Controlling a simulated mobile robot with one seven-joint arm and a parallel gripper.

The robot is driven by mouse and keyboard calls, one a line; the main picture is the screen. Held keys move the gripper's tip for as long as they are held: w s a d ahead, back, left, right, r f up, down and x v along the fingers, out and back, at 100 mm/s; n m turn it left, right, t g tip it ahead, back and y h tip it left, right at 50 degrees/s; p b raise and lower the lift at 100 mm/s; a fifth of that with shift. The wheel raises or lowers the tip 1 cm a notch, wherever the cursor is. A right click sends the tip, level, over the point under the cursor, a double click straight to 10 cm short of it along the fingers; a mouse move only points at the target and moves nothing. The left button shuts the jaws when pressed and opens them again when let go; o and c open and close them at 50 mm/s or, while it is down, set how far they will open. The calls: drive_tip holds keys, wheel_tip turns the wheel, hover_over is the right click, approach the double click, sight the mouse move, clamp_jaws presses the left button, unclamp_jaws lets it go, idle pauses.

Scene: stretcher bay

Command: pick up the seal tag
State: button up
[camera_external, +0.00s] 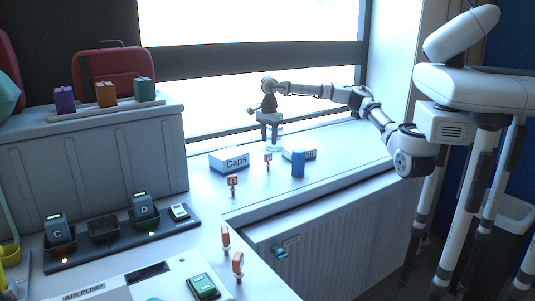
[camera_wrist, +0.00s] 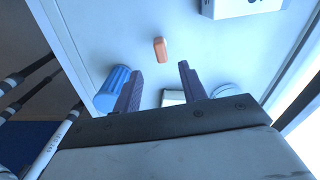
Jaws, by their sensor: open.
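Several small orange-and-white tags are in the external view; I cannot tell which one is named the seal tag. One upright orange tag (camera_external: 267,160) stands on the window ledge between the Caps box and the blue cylinder. It appears to be the orange piece (camera_wrist: 160,50) in the wrist view, beyond my fingertips and apart from them. Another tag (camera_external: 233,185) stands nearer the ledge's front edge. Two more tags (camera_external: 225,238) (camera_external: 238,265) stand on the front counter. My gripper (camera_external: 270,138) points down above the ledge, open with nothing between its fingers (camera_wrist: 160,75).
The blue cylinder (camera_external: 298,163) stands right of the ledge tag, also in the wrist view (camera_wrist: 113,88). The Caps box (camera_external: 229,161) is left; a second white box (camera_external: 299,153) is behind the cylinder. A clear round item (camera_external: 274,145) is below my gripper. A window is behind.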

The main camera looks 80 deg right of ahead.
sight(268, 161)
wheel_tip(268, 161, down, 6)
drive_tip(key=shift+a+f+p, duration=0.1)
drive_tip(key=shift+p, duration=0.3)
drive_tip(key=shift+w+f+p, duration=0.2)
drive_tip(key=shift+f+p, duration=0.75)
drive_tip(key=shift+f, duration=1.65)
clamp_jaws()
